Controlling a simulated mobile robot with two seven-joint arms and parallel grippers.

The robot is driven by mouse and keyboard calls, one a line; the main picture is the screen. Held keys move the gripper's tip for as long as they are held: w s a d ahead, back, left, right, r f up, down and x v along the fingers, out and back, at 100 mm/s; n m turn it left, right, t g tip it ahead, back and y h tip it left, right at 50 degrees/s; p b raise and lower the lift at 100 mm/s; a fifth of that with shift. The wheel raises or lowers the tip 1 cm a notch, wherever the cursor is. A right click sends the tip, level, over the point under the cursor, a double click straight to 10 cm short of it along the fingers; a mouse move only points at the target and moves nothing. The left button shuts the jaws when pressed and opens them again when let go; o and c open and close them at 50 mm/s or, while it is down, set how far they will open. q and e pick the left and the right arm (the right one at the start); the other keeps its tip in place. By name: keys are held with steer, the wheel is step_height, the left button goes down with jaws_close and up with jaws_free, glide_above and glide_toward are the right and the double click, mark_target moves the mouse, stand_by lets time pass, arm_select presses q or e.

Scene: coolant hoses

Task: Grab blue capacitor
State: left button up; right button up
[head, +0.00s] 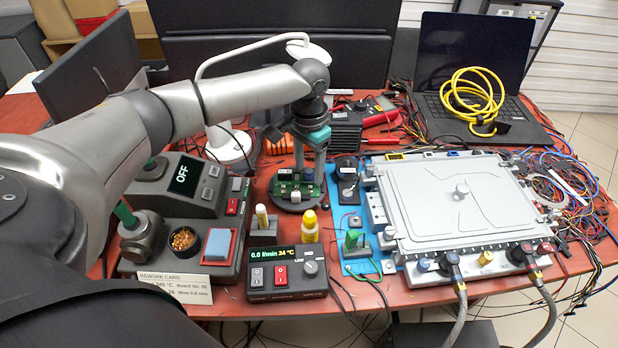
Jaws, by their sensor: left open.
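My left gripper (309,172) points down with its two fingers apart, over a small green circuit board (288,188) on a round grey stand. The fingers cover part of the board, and small dark and light parts show on it. I cannot make out a blue capacitor for certain; it may be hidden by the fingers or too small to tell. Nothing is visible between the fingers. My right gripper is not in view.
A soldering station with a blue sponge (218,246) stands at left. A flow meter box (286,272) and a yellow bottle (310,228) are in front. A large silver cold plate (462,205) with hoses fills the right. A laptop (470,70) and loose wires lie behind.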

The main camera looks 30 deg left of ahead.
arm_select(q)
steer(key=shift+c, duration=2.4)
steer(key=shift+r, duration=0.1)
jaws_close()
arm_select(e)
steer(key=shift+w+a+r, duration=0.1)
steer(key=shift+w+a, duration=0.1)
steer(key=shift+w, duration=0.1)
